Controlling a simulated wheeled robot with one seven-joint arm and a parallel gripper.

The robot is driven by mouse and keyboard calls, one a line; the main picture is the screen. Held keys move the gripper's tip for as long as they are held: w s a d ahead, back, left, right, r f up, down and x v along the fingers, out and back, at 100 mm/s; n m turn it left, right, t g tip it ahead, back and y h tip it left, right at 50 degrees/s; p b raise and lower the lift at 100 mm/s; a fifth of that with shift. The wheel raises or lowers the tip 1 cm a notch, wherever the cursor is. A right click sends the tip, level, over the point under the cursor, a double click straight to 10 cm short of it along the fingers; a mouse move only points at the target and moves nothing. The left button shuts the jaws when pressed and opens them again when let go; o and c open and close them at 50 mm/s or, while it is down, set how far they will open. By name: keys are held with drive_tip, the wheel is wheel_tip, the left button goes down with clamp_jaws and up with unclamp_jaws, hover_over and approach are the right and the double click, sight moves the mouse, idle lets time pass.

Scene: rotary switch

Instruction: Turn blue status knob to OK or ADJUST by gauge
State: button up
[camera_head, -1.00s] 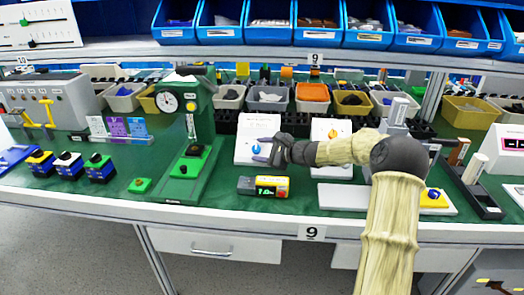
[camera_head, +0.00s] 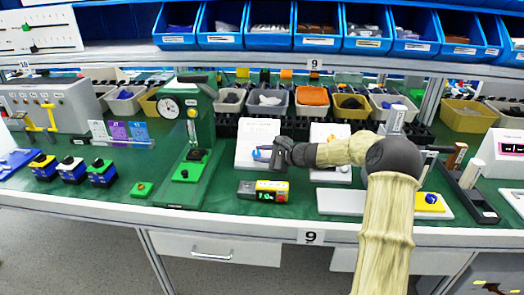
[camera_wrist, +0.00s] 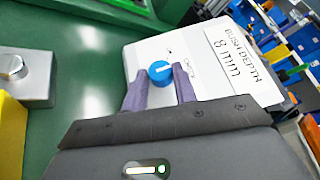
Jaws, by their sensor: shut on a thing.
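The blue knob (camera_wrist: 160,71) sits on a white sloped panel (camera_wrist: 140,55) whose card reads "BUSH DEPTH 8 mm". It has a white pointer mark; small lettering beside it is too small to read fully. My gripper (camera_wrist: 160,77) has its two purple-grey fingers on either side of the knob, shut on it. In the head view the panel (camera_head: 257,131) stands mid-table, and my gripper (camera_head: 272,155) reaches it from the right, partly hiding the knob.
A green stand with a round dial (camera_head: 168,108) is left of the panel. Another white panel with an orange knob (camera_head: 331,138) is behind my arm. A white board with a blue knob on yellow (camera_head: 431,198) lies right. Bare green table (camera_head: 225,205) shows around the digital gauge.

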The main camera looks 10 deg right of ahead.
drive_tip(key=shift+w+r+n+g+p, duration=0.15)
drive_tip(key=shift+r+n+g+p, duration=0.55)
drive_tip(key=shift+p, duration=1.75)
drive_tip(key=n+g+p, duration=0.1)
drive_tip(key=p, duration=0.2)
drive_tip(key=n+g+p, duration=0.2)
drive_tip(key=p, duration=0.1)
drive_tip(key=shift+w+d+p, duration=0.1)
drive_tip(key=shift+w+p, duration=0.15)
drive_tip(key=shift+p, duration=0.1)
drive_tip(key=n+g+p, duration=0.2)
drive_tip(key=p, duration=0.1)
drive_tip(key=shift+w+g+h, duration=0.2)
drive_tip(key=shift+g+h, duration=0.1)
drive_tip(key=shift+h, duration=0.1)
drive_tip(key=shift+w+f+n+g+h+p, duration=0.15)
drive_tip(key=shift+n+g+h+p, duration=0.45)
drive_tip(key=shift+n+g+p, duration=0.45)
drive_tip(key=shift+n+g+h, duration=0.25)
drive_tip(key=shift+n+h, duration=0.05)
drive_tip(key=shift+n, duration=0.25)
drive_tip(key=o, duration=1)
drive_tip(key=shift+r, duration=0.2)
